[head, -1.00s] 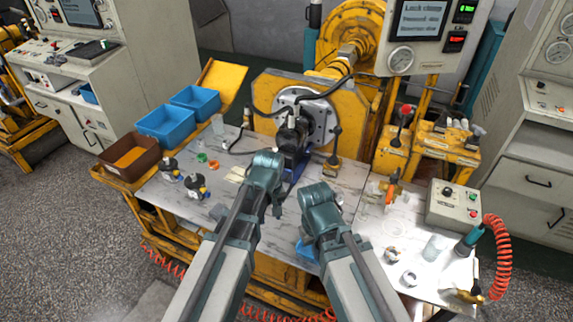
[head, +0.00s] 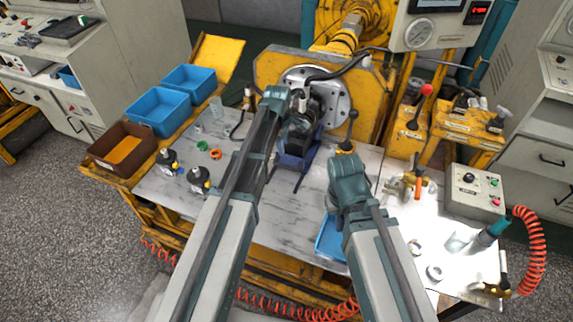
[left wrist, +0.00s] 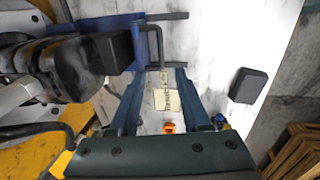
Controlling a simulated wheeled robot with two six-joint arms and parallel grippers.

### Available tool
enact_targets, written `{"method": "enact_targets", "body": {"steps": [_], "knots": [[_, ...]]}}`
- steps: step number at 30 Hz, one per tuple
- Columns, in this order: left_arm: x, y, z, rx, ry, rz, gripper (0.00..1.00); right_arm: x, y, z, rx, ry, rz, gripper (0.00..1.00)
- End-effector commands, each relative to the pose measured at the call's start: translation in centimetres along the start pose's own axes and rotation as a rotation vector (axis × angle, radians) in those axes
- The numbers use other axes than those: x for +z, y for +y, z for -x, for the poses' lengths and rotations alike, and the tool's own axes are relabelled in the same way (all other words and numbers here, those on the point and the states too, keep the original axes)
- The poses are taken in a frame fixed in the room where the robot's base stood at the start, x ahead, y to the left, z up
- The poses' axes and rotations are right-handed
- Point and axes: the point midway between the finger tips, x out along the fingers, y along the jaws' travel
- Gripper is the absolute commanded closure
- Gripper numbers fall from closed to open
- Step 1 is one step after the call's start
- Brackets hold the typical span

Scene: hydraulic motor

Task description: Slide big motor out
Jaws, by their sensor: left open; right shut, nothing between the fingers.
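The big motor (head: 298,132) is a dark cylinder against the round grey flange plate (head: 335,97), above a blue cradle (head: 290,160). In the left wrist view the motor (left wrist: 72,68) lies on the left, with part of the blue cradle (left wrist: 150,42) beyond the fingertips. My left gripper (left wrist: 158,75) is open, with nothing visible between its fingers, to the right of the motor. In the head view its wrist partly covers the motor. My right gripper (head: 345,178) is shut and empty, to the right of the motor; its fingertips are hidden.
Blue bins (head: 158,110) and a brown bin (head: 122,150) stand at the left. A blue tray (head: 330,243) lies below my right wrist. A control box (head: 474,190) stands at the right.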

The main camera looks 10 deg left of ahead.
Motion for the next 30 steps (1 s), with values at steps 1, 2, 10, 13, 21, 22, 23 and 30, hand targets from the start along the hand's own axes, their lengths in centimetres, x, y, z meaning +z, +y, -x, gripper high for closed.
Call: {"method": "enact_targets", "body": {"steps": [1,2,10,13,21,22,23,30], "knots": [[0.0,0.0,-0.8,0.000,0.000,-0.001,0.53,-0.1,-0.1,-0.8,0.000,0.000,0.000,1.00],[0.0,-0.1,-1.1,0.000,0.000,-0.001,0.53,-0.1,-0.1,-1.1,0.000,0.000,0.000,1.00],[0.0,-0.1,-4.7,0.000,0.000,-0.002,0.53,-0.3,-0.4,-4.6,0.000,0.000,0.000,1.00],[0.0,-0.1,-6.1,0.000,0.000,-0.002,0.53,-0.4,-0.6,-6.0,0.000,0.000,0.000,1.00],[0.0,-0.1,-9.9,0.000,0.000,-0.002,0.53,-0.6,-0.9,-9.7,0.000,0.000,0.000,1.00],[0.0,-0.1,-10.3,0.000,0.000,-0.002,0.53,-0.6,-1.0,-10.1,0.000,0.000,0.000,1.00],[0.0,-0.1,-10.7,0.000,0.000,-0.002,0.53,-0.6,-1.0,-10.5,0.000,0.000,0.000,1.00],[0.0,0.0,-12.9,0.000,0.000,-0.002,0.53,-0.8,-1.2,-12.6,0.000,0.000,0.001,1.00]]}}
